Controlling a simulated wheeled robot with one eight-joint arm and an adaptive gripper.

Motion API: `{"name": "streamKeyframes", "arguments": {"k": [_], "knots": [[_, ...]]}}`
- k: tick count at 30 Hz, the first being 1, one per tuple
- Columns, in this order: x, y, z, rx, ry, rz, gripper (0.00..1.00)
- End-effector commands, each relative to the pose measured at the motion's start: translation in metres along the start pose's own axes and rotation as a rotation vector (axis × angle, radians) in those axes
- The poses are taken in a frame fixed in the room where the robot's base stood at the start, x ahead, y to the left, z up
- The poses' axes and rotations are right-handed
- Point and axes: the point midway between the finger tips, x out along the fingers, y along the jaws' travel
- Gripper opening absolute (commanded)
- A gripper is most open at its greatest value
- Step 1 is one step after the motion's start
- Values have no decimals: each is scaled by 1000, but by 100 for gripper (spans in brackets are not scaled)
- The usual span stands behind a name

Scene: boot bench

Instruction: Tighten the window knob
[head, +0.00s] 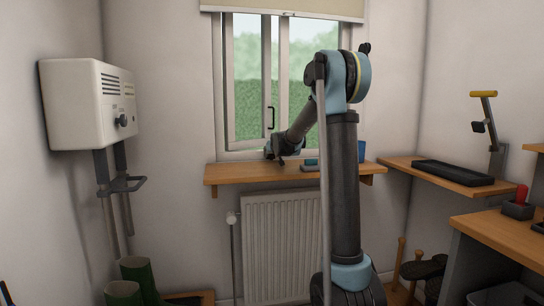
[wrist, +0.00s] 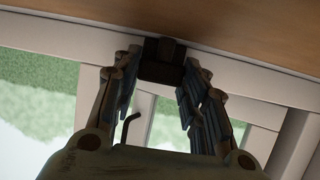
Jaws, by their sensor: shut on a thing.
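The window (head: 255,80) is in the middle of the head view, with a dark bracket-shaped handle (head: 271,118) on its frame. My gripper (head: 270,151) is low at the window, just above the wooden sill. In the wrist view my gripper (wrist: 162,68) has its two fingers on either side of a dark, blocky knob (wrist: 162,50) and is shut on it. The knob sits at the pale window frame beside the wood. In the head view I cannot make the knob out apart from my gripper. The handle also shows in the wrist view (wrist: 130,127), between the fingers.
The wooden sill (head: 235,173) holds a small grey item (head: 310,164) and a blue container (head: 361,151). A radiator (head: 282,240) is below it. A white wall heater (head: 90,103) hangs at left. A shelf with a black tray (head: 452,172) is at right.

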Motion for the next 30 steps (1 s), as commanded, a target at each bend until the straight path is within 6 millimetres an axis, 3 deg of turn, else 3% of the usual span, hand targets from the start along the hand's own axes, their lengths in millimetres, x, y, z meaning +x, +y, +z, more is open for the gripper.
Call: {"name": "streamKeyframes", "arguments": {"k": [23,24,26,27,30], "knots": [[-1,-1,0,35,5,84,16],[-1,-1,0,35,5,83,42],[-1,-1,0,35,5,83,55],[-1,-1,0,35,5,83,60],[-1,-1,0,35,5,83,60]]}}
